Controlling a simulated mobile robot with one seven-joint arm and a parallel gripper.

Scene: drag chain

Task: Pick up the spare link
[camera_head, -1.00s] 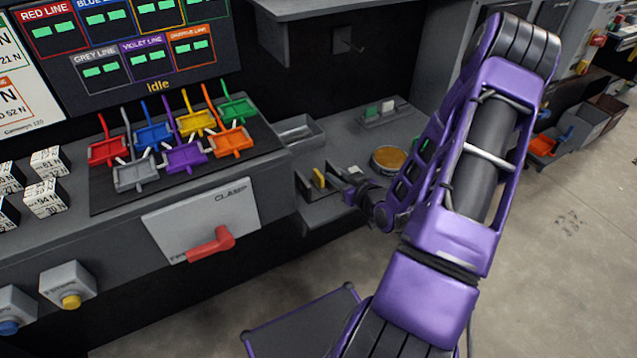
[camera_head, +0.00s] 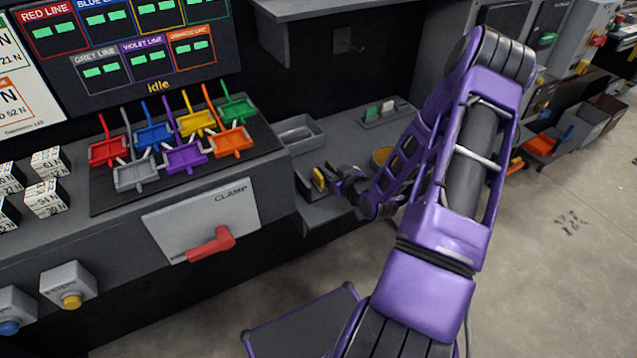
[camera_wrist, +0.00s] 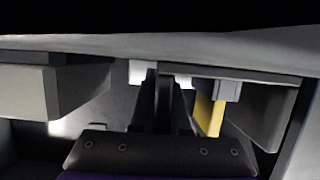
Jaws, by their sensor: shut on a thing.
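A yellow upright piece (camera_head: 318,178) stands just left of the gripper. It also shows in the wrist view (camera_wrist: 207,115), right of the fingers and apart from them.
A grey open tray (camera_head: 318,136) sits above the recess. A round orange-topped container (camera_head: 380,156) is partly behind my arm. The clamp panel (camera_head: 240,197) with its red handle (camera_head: 210,246) is to the left. In the wrist view, grey blocks (camera_wrist: 25,95) flank the fingers closely.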

